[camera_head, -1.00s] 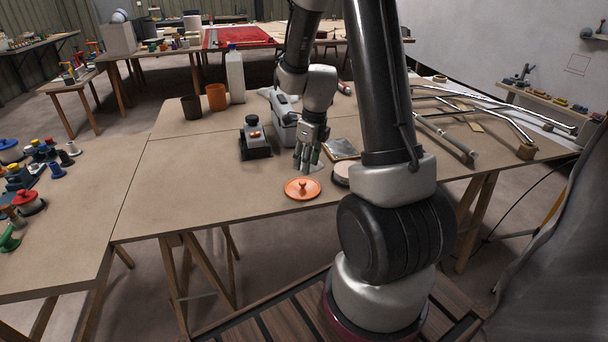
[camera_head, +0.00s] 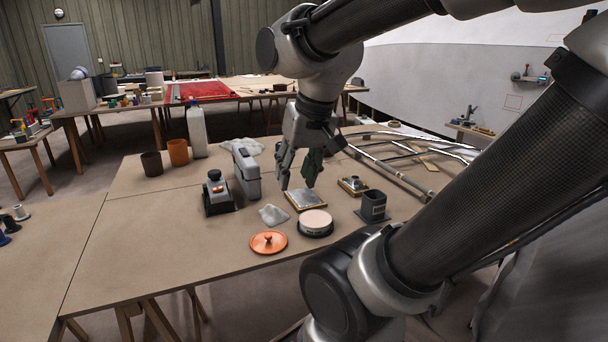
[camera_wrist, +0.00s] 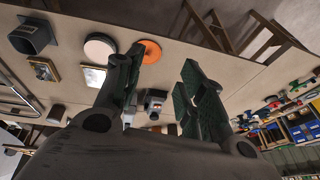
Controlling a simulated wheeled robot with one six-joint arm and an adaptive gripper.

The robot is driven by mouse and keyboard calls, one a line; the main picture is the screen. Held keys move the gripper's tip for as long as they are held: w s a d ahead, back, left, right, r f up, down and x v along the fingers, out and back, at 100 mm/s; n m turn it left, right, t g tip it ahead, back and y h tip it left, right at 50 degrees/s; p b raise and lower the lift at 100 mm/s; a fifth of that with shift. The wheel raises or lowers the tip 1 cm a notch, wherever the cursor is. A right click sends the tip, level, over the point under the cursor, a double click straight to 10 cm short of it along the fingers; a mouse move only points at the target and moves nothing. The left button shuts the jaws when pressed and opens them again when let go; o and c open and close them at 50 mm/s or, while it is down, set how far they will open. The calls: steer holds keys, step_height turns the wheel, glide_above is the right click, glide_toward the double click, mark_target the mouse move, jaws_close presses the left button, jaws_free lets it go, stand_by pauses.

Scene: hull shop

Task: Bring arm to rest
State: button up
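My gripper (camera_head: 300,184) hangs above the brown work table (camera_head: 150,228) with its fingers pointing down. Its two fingers also show in the wrist view (camera_wrist: 165,85), spread apart with a wide gap and nothing held between them. My arm reaches in from the right side of the head view and bends down to the gripper. Below and around the gripper on the table are a silver plate (camera_head: 305,198), a round pale-topped disc (camera_head: 315,221) and an orange lid (camera_head: 268,242). The gripper appears apart from all of them.
A grey cup on a base (camera_head: 373,206) and a small framed block (camera_head: 353,185) stand right of the plate. A black device (camera_head: 217,195), a grey tool (camera_head: 246,173) and a white bottle (camera_head: 197,133) stand left. Bent metal tubes (camera_head: 395,170) lie right. The front-left table is clear.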

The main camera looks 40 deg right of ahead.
steer(key=s+n, duration=0.2)
steer(key=n, duration=0.1)
steer(key=shift+s+r, duration=0.2)
steer(key=shift+s, duration=0.15)
